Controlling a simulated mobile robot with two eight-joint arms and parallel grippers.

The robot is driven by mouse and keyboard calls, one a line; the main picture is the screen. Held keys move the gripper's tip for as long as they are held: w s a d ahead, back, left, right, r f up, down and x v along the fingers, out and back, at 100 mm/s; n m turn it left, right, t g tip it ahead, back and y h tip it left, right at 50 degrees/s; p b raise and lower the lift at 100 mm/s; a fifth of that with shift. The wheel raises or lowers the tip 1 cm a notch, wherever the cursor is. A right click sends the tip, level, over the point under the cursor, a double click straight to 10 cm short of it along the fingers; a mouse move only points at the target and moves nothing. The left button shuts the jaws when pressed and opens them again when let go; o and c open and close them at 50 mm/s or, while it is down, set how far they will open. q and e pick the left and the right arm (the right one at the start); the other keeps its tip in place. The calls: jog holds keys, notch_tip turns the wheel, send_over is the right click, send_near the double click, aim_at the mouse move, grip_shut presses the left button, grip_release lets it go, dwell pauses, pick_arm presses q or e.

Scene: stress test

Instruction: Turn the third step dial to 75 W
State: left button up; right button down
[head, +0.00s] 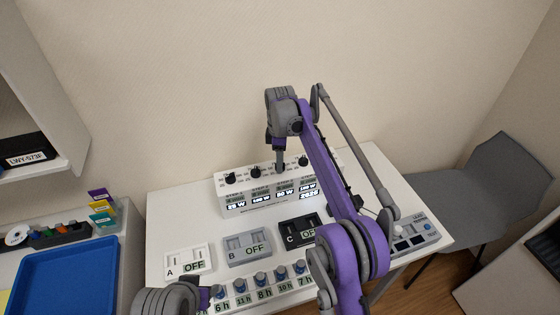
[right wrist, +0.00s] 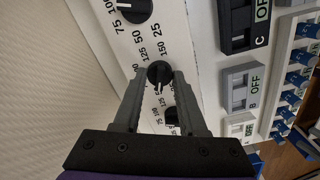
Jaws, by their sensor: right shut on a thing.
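A white box (head: 250,208) stands at the back of the table with a row of black step dials on its top and displays on its front. My right gripper (head: 280,162) reaches down onto the third step dial (right wrist: 159,71). In the right wrist view its fingers (right wrist: 160,82) are closed on the dial's sides. The dial's white mark points down in that view. The third display (head: 285,195) appears to read 50 W. The fourth dial (head: 303,160) and second dial (head: 255,172) stand free on either side.
Switch boxes A (head: 187,260), B (head: 247,247) and C (head: 299,231) stand in front, with a row of blue knobs (head: 260,278) nearer me. A grey tester (head: 414,233) is at the right. A blue tray (head: 65,280) lies at the left.

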pick_arm(q)
jog(key=shift+r, duration=0.2)
pick_arm(e)
jog(key=shift+m, duration=0.3)
jog(key=m+p, duration=0.1)
jog(key=m, duration=0.2)
jog(key=shift+r, duration=0.1)
pick_arm(q)
jog(key=r, duration=0.1)
jog(key=w+r+p, duration=0.1)
jog(key=r, duration=0.1)
jog(key=shift+w+r, duration=0.1)
jog(key=shift+w, duration=0.05)
pick_arm(e)
jog(key=m, duration=0.5)
pick_arm(q)
jog(key=shift+p, duration=0.3)
pick_arm(e)
jog(key=shift+m, duration=0.3)
jog(key=shift+c, duration=2.3)
grip_release()
